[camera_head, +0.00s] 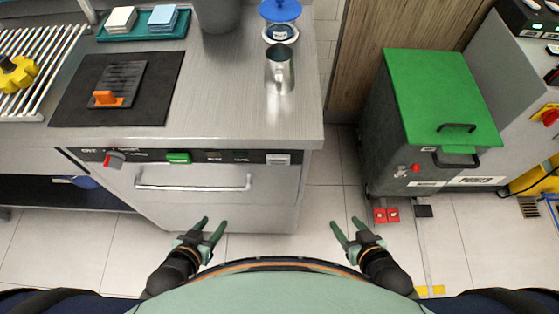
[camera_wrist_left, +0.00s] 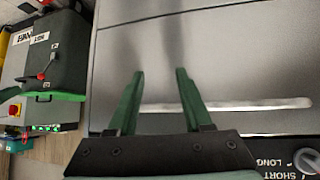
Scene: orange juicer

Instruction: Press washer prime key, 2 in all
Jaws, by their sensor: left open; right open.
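The washer (camera_head: 205,200) stands under the steel counter, its front facing me. Its dark panel carries a red-tipped grey knob (camera_head: 115,159), a green key (camera_head: 178,157) and small markings too small to read; I cannot tell which key is prime. My left gripper (camera_head: 214,221) is open and empty, in front of and below the door handle (camera_head: 193,182). In the left wrist view its open fingers (camera_wrist_left: 160,75) face the washer front and handle bar (camera_wrist_left: 230,105), with the knob (camera_wrist_left: 308,160) marked "SHORT LONG" at lower right. My right gripper (camera_head: 345,222) is open and empty, right of the washer.
On the counter (camera_head: 220,95) are a black mat (camera_head: 65,105) with a slotted tool, a metal pitcher (camera_head: 279,70) and a teal tray (camera_head: 108,36). Floor between is clear.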

